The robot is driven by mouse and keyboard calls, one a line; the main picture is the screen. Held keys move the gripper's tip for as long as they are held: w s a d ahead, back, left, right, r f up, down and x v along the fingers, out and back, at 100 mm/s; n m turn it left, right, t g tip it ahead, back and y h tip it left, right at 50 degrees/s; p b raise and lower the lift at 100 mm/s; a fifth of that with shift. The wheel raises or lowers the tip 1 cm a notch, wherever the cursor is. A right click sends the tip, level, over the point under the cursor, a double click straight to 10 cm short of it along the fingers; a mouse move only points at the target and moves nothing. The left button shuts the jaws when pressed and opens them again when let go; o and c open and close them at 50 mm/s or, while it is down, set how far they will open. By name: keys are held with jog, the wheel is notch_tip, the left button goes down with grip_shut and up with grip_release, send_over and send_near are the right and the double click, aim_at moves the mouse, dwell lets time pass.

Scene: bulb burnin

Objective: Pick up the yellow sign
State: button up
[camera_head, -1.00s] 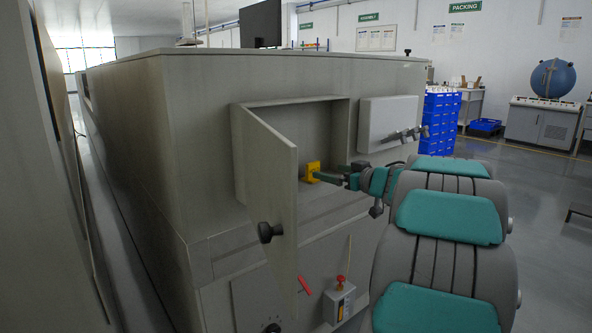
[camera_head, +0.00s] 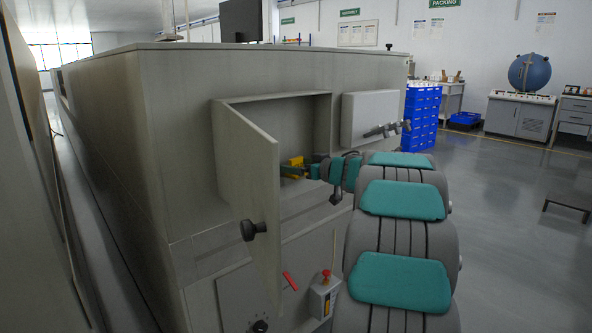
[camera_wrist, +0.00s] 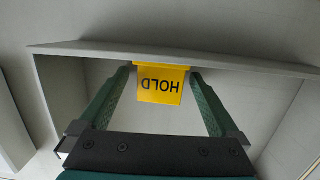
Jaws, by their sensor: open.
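The yellow sign (camera_head: 293,163) stands inside an open recess in the side of the grey machine. In the wrist view the sign (camera_wrist: 161,84) shows the word HOLD upside down. My gripper (camera_wrist: 161,75) is open, with one green finger on each side of the sign. A small gap shows between the sign and each finger. In the head view my gripper (camera_head: 297,170) reaches into the recess from the right, and its fingers partly cover the sign.
The recess door (camera_head: 250,200) is swung open at the left, with a black knob (camera_head: 250,230). A pale box (camera_head: 368,118) with a black handle is mounted right of the recess. A control box with a red button (camera_head: 325,293) is below. Blue crates (camera_head: 421,117) stand behind.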

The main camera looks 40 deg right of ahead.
jog(key=shift+c, duration=0.3)
jog(key=c, duration=1.4)
